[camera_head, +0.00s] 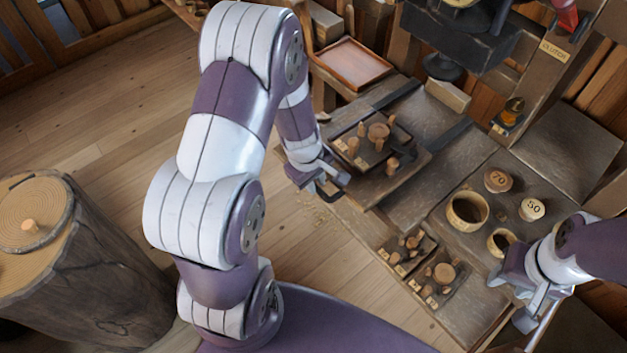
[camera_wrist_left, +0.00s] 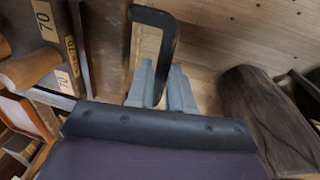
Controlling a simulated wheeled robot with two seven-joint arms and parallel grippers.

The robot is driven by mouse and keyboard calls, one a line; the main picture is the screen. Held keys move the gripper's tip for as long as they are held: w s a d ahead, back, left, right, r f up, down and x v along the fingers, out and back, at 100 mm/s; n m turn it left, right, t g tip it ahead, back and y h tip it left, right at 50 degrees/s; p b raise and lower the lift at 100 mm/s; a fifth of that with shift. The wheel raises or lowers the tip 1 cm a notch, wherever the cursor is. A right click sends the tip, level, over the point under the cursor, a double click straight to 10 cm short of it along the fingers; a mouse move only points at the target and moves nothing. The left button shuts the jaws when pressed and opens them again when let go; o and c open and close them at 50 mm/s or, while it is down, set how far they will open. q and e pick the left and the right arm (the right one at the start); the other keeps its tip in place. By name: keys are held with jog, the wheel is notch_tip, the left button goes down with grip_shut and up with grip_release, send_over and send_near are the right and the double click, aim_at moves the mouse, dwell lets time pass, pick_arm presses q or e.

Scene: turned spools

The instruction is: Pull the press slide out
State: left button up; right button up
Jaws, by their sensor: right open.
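The press slide (camera_head: 412,167) is a dark flat board on the bench below the press. It carries a tray (camera_head: 398,128) of turned wooden pieces. Its black handle is at the left end, mostly hidden by my left gripper (camera_head: 325,183) in the head view. In the left wrist view the bent black handle (camera_wrist_left: 157,18) runs between the two grey fingers of my left gripper (camera_wrist_left: 163,75), which look closed on it. My right gripper (camera_head: 527,312) is open and empty at the bench's right front, near the small wooden cup.
The black press (camera_head: 462,38) stands over two dark rails (camera_head: 440,136). Wooden cups (camera_head: 466,209), lids marked 70 (camera_head: 498,180) and 50 (camera_head: 532,209), and small trays (camera_head: 407,250) are on the bench. A log stump (camera_head: 85,275) stands left.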

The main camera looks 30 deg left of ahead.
pick_arm(q)
jog(key=o, duration=0.3)
jog(key=shift+w+r, duration=0.2)
jog(key=shift+s, duration=0.15)
jog(key=shift+r, duration=0.3)
notch_tip(320, 180, up, 12)
jog(key=s+p, duration=0.2)
jog(key=shift+a+f, duration=0.15)
jog(key=shift+a, duration=0.3)
jog(key=shift+s, duration=0.15)
